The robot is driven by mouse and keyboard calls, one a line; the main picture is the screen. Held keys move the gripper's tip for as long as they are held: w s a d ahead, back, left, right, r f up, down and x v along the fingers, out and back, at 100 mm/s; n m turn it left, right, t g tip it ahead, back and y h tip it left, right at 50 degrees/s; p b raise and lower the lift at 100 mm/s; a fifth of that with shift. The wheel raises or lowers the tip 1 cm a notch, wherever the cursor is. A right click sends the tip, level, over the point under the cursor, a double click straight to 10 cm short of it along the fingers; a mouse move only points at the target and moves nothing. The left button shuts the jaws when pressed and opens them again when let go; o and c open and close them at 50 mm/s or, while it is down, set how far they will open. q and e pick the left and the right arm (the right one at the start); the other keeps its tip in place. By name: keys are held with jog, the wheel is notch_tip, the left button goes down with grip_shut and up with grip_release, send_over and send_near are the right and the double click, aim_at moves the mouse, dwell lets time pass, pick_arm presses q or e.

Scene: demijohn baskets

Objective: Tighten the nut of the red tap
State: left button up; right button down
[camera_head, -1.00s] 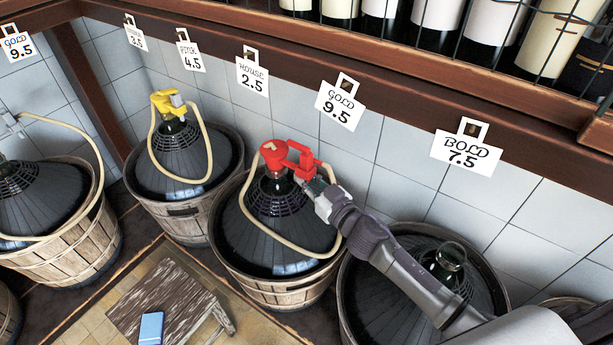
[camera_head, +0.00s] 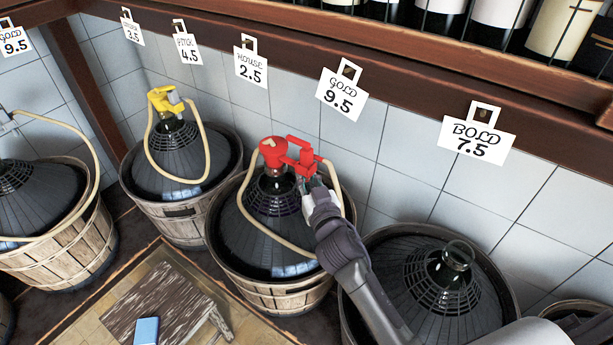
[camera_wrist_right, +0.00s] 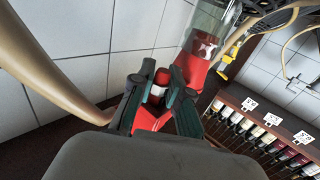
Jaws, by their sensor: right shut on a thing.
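The red tap (camera_head: 290,153) sits on the neck of a dark demijohn (camera_head: 245,225) in a wooden basket, with a pale hose (camera_head: 236,205) looping from it. My right gripper (camera_head: 306,181) is at the tap's right, lower side. In the right wrist view, its dark fingers (camera_wrist_right: 158,98) are shut around a red part of the tap (camera_wrist_right: 161,77). The fingers hide most of that part, so I cannot tell the nut from the tap body. A clear glass neck and more red (camera_wrist_right: 197,55) show just beyond. My left gripper is not in view.
A yellow tap (camera_head: 166,99) stands on the demijohn to the left. An untapped demijohn (camera_head: 445,272) stands at the right, under my right arm. A low wooden stool (camera_head: 180,308) holds a blue item (camera_head: 146,331). Price tags hang from the shelf edge above.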

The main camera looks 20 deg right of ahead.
jog(key=shift+r, duration=0.15)
jog(key=c, duration=1.1)
grip_release()
jog(key=s, duration=1.2)
